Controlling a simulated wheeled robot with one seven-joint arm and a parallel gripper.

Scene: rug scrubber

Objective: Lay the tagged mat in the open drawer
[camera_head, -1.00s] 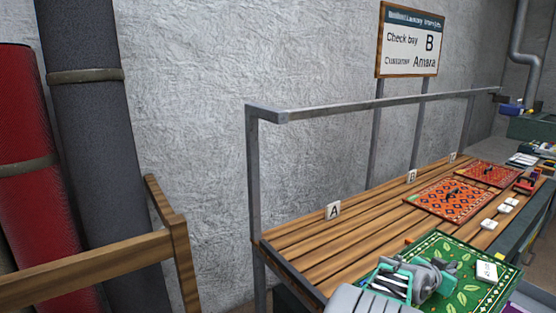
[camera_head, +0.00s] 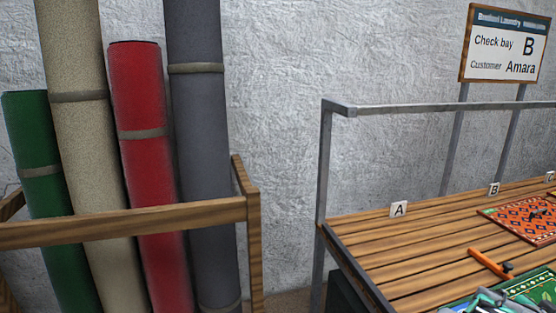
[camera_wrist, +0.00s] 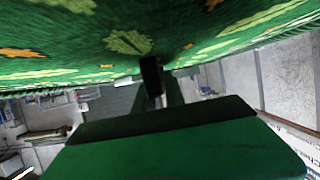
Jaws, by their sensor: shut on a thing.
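A green mat with a leaf pattern (camera_head: 540,284) is at the lower right corner of the head view, mostly cut off. In the wrist view the mat (camera_wrist: 130,42) spreads across the top. My gripper (camera_wrist: 152,78) is shut on the mat's edge; in the head view only part of it shows at the bottom edge. The tag is out of view now. A dark green surface (camera_wrist: 180,150) lies below the mat in the wrist view; I cannot tell whether it belongs to the drawer. No open drawer is clearly visible.
A slatted wooden bench (camera_head: 400,245) has markers A (camera_head: 399,209) and B (camera_head: 494,189) and a metal rail (camera_head: 430,108). An orange-red mat (camera_head: 530,218) and an orange-handled tool (camera_head: 488,263) lie on it. A sign (camera_head: 505,43) reads bay B, Amara. Rolled rugs (camera_head: 145,150) stand left in a wooden rack (camera_head: 120,225).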

